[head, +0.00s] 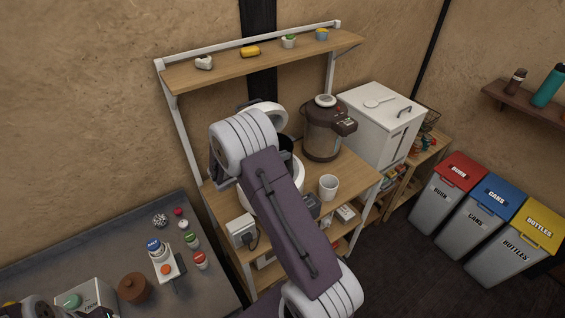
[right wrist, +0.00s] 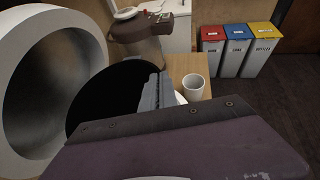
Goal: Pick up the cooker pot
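The white cooker stands on the wooden shelf unit with its round lid (head: 271,113) raised; my right arm hides much of it. The black cooker pot (head: 286,144) shows only in part beside the arm. In the right wrist view the open lid (right wrist: 58,90) is at left and the dark pot (right wrist: 100,95) is beside it. A grey finger of my right gripper (right wrist: 156,93) overlaps the pot's right side in that view. Whether it touches the pot, and how far apart the fingers are, I cannot tell. My left gripper does not show clearly in the head view.
A brown thermo pot (head: 322,135) and a white cup (head: 328,187) stand right of the cooker. An upper shelf (head: 270,58) hangs behind it. Bottles stand on the grey table (head: 110,240) at left. Bins (head: 480,225) stand at right; dark floor before them is clear.

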